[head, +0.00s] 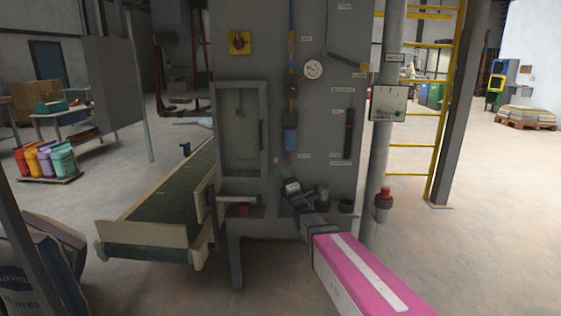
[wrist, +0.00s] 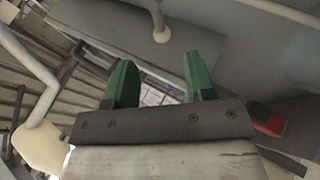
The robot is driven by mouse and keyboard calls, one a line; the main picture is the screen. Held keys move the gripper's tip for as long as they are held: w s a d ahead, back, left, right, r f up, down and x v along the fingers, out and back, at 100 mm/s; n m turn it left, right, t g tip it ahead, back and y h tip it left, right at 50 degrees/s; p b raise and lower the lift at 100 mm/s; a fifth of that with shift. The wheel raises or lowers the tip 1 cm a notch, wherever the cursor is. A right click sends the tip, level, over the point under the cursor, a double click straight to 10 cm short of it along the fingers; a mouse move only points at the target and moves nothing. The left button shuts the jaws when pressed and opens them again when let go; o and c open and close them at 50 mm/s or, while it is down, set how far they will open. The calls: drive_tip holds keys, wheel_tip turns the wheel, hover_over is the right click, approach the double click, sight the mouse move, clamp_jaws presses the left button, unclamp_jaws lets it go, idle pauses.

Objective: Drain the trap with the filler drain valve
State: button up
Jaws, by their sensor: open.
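The grey sack filler cabinet (head: 345,95) stands ahead in the head view. A thin blue and yellow line runs down its front to a blue bowl (head: 290,139), which looks like the trap. I cannot make out the drain valve for certain; it may be hidden near my gripper. My gripper (head: 287,175) is just below the blue bowl, in front of the cabinet, with my pink arm reaching in from the lower right. In the wrist view its two green fingers (wrist: 157,84) are apart, with nothing held between them.
A round gauge (head: 313,69) and a red knob on a yellow plate (head: 240,42) sit higher on the cabinet. A windowed door (head: 243,130) is left of the bowl. A green conveyor (head: 165,205) extends left. A post with a red button (head: 384,192) stands right.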

sight(279, 160)
drive_tip(key=x, duration=0.9)
drive_tip(key=shift+w, duration=0.15)
clamp_jaws()
